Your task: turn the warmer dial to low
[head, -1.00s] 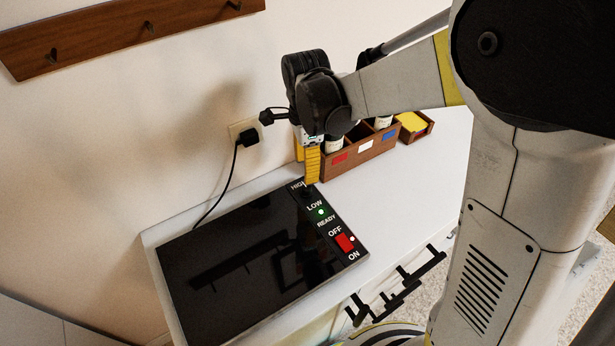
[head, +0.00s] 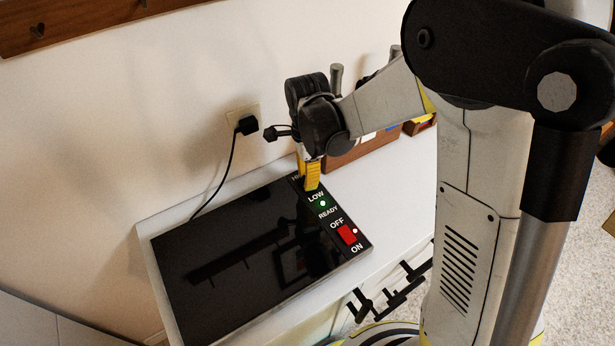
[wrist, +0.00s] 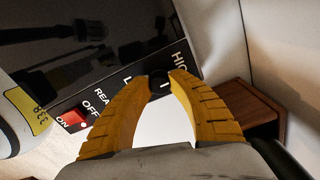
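The warmer (head: 215,265) is a flat black glass plate on a white counter, with a control strip along its right side. The warmer dial (wrist: 158,79) is a small black knob beside the HIGH and LOW lettering in the wrist view. My gripper (head: 310,187) has yellow fingers and points down at the strip's far end. In the wrist view my gripper (wrist: 160,77) has one fingertip on each side of the dial, with little or no gap showing. In the head view the fingers hide the dial and part of the HIGH label. The dial's exact setting is unclear.
A green READY light (head: 323,203) glows on the strip. A red OFF/ON switch (head: 347,234) sits nearer, beside a small lit dot. A wooden box (head: 350,152) stands behind my gripper. A black plug and cord (head: 245,126) are at the wall. The counter right of the warmer is clear.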

